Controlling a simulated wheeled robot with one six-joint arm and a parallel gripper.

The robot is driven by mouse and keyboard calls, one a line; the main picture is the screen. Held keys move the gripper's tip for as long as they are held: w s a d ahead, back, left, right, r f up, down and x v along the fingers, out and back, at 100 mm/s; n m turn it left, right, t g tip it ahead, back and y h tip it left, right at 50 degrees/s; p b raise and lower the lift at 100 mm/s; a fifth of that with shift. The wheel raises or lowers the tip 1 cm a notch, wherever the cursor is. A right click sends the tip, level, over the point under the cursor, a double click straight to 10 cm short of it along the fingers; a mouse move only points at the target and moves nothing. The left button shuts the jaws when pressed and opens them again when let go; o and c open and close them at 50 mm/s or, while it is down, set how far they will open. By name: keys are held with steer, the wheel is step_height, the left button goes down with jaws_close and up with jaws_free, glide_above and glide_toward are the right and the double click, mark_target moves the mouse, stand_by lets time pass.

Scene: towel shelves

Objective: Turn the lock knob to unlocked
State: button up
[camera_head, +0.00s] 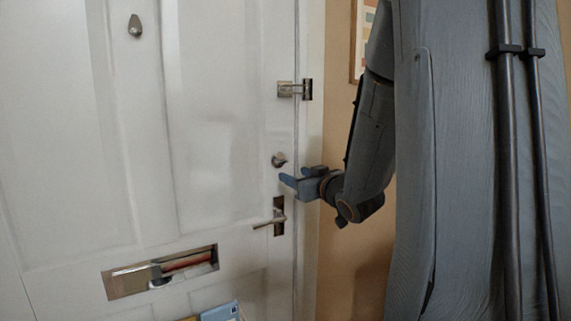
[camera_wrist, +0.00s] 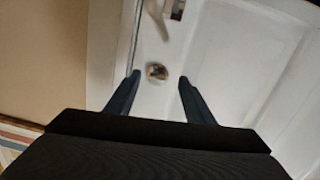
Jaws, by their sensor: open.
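The lock knob (camera_head: 278,160) is a small round metal knob on the white door (camera_head: 215,120), above the lever handle (camera_head: 265,222). In the wrist view the knob (camera_wrist: 157,72) shows between my two fingertips, slightly beyond them. My gripper (camera_head: 287,178) is open and empty, close to the door's right edge, just below and right of the knob in the head view. Its dark fingers (camera_wrist: 159,82) stand apart on either side of the knob in the wrist view. I cannot tell whether either finger touches it. The knob's lock position is too small to read.
A metal latch (camera_head: 294,90) sits higher on the door's edge. A mail slot (camera_head: 160,271) and a hook-like fitting (camera_head: 135,26) are on the door. A tan wall (camera_head: 340,110) with a framed picture (camera_head: 362,35) lies right of the frame.

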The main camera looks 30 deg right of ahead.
mark_target(283, 162)
steer(key=shift+t+y, duration=0.3)
steer(key=shift+t, duration=0.1)
steer(key=w, duration=0.2)
steer(key=w+r+p, duration=0.1)
steer(key=w, duration=0.2)
steer(key=w+r, duration=0.1)
steer(key=w, duration=0.1)
steer(key=shift+w+d+p, duration=0.1)
steer(key=shift+w+p, duration=0.2)
steer(key=shift+p, duration=0.1)
steer(key=shift+n, duration=0.3)
steer(key=c, duration=1)
